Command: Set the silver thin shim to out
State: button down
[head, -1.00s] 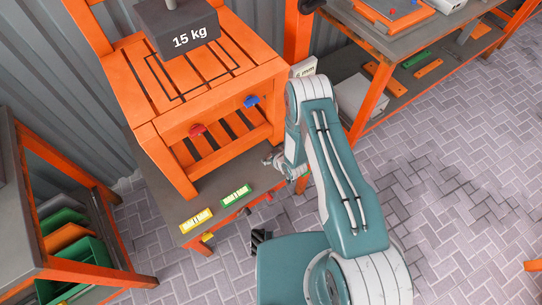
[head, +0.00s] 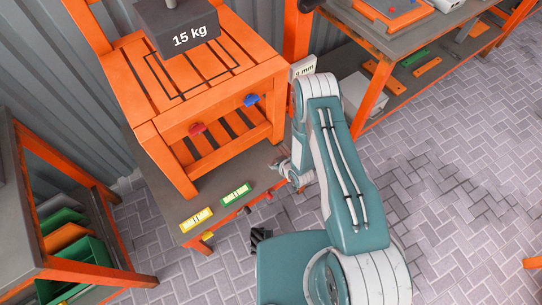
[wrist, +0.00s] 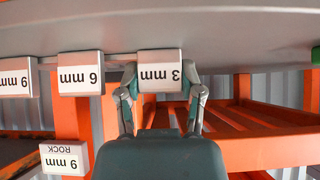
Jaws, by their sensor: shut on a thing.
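In the head view my gripper (head: 281,167) is small, at the low grey bench's front edge, right of the orange frame; the block cannot be made out there.
The orange frame (head: 160,125) stands on the bench with a 15 kg weight (head: 177,28) on top. A green level (head: 236,193) and a yellow level (head: 196,219) lie left of my gripper. Another white labelled block (wrist: 80,80) is beside the held one.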

jog(key=shift+s+d+f, duration=0.1)
jog(key=shift+s+d, duration=0.3)
jog(key=shift+s, duration=0.25)
jog(key=shift+c, duration=1)
grip_release()
jog(key=shift+s+d+r, duration=0.15)
jog(key=shift+s+r, duration=0.05)
jog(key=shift+r, duration=0.2)
jog(key=v, duration=1.1)
jog(key=shift+d, duration=0.1)
